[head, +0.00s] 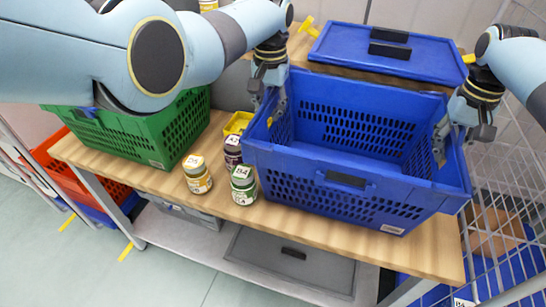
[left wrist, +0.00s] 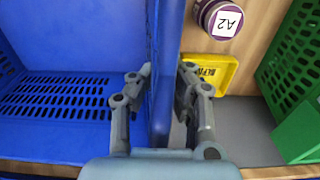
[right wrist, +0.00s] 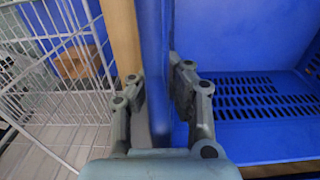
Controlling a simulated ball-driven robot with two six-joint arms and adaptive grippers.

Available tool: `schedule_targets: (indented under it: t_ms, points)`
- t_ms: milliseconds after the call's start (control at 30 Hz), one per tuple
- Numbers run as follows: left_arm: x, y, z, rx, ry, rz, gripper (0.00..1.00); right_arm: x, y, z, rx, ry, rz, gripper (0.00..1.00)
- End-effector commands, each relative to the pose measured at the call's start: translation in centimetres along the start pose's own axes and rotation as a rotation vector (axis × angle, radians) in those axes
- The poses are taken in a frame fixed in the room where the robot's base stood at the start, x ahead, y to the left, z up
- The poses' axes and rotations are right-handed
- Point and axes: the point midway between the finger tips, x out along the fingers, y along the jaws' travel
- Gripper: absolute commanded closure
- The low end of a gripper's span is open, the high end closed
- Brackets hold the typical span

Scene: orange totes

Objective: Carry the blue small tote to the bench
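The blue small tote (head: 345,182) is open, empty and slatted, at the centre right of the head view, over the wooden bench top (head: 290,225). I cannot tell whether its base touches the wood. My left gripper (head: 270,95) has one finger on each side of its left wall (left wrist: 163,70), closed up on it. My right gripper (head: 448,130) straddles the right wall (right wrist: 155,60) the same way, its fingers close against it. The fingertips show in the left wrist view (left wrist: 165,85) and the right wrist view (right wrist: 158,85).
Several labelled jars (head: 197,175) and a yellow bin (head: 238,124) stand left of the tote. A green crate (head: 165,138) is further left. A lidded blue tote (head: 385,50) lies behind. A wire cage (head: 500,215) stands close on the right. Grey floor (head: 60,265) is at front left.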

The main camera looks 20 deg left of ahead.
Motion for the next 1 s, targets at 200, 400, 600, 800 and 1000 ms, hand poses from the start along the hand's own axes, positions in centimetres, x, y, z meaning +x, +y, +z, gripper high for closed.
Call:
schedule_targets:
  t_ms: [200, 400, 600, 800, 1000]
  points:
    - [-0.2, 0.0, -0.1, 0.0, 0.001, 0.0, 0.71, -0.2, 0.0, -0.1, 0.0, 0.002, 0.0, 0.71]
    - [-0.3, 0.0, -0.1, 0.0, 0.002, 0.0, 0.71, -0.2, 0.0, -0.1, 0.0, 0.001, 0.0, 0.71]
    - [-2.9, 0.0, -0.2, 0.0, 0.006, 0.0, 0.71, -0.2, 0.0, -0.1, 0.0, 0.001, 0.0, 0.71]
    - [-7.5, 0.0, -0.2, 0.0, 0.006, 0.0, 0.71, -0.2, 0.0, -0.1, 0.0, 0.002, 0.0, 0.71]
    - [-10.9, 0.0, -0.1, 0.0, 0.003, 0.0, 0.71, -0.2, 0.0, -0.1, 0.0, 0.002, 0.0, 0.71]
